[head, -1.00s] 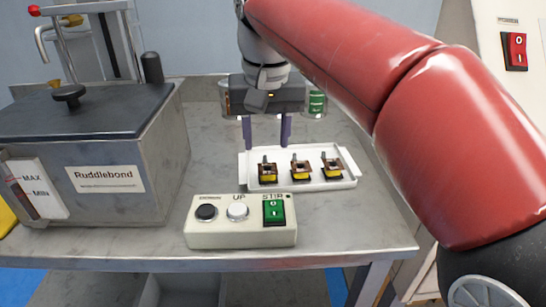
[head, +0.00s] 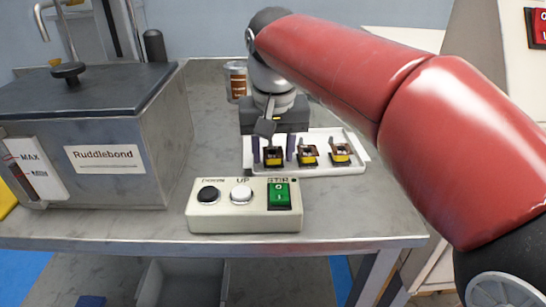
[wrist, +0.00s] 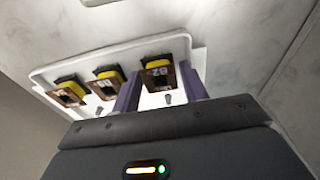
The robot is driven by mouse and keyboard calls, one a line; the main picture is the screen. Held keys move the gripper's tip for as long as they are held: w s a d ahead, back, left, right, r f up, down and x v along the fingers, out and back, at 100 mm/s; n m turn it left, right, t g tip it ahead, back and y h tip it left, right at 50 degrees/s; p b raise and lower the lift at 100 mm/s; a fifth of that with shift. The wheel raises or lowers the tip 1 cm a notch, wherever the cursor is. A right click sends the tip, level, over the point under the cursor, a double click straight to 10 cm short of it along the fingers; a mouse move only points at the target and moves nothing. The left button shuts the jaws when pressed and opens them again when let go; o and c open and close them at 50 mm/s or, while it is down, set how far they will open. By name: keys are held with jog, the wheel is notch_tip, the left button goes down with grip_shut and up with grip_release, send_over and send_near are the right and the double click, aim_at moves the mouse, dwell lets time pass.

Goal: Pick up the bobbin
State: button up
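Several small bobbins with brown flanges and yellow windings stand in a row in a white tray (head: 320,171). My gripper (head: 273,152) is over the left end of the tray, fingers pointing down. Its two purple fingers stand apart on either side of the leftmost bobbin (head: 274,159). In the wrist view this bobbin (wrist: 158,72) is the one at the right, between the fingertips, with small gaps seen at its sides. The middle bobbin (head: 309,156) and the right bobbin (head: 341,155) are outside the fingers.
A control box (head: 244,208) with black, white and green controls stands in front of the tray. A grey tank (head: 95,150) labelled Ruddlebond is at the left. A brown jar (head: 236,82) stands behind. Bare worktop lies right of the control box.

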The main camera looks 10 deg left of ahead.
jog(key=c, duration=0.6)
jog(key=shift+r, duration=0.1)
jog(key=shift+r+p, duration=2.1)
jog(key=shift+r, duration=7.75)
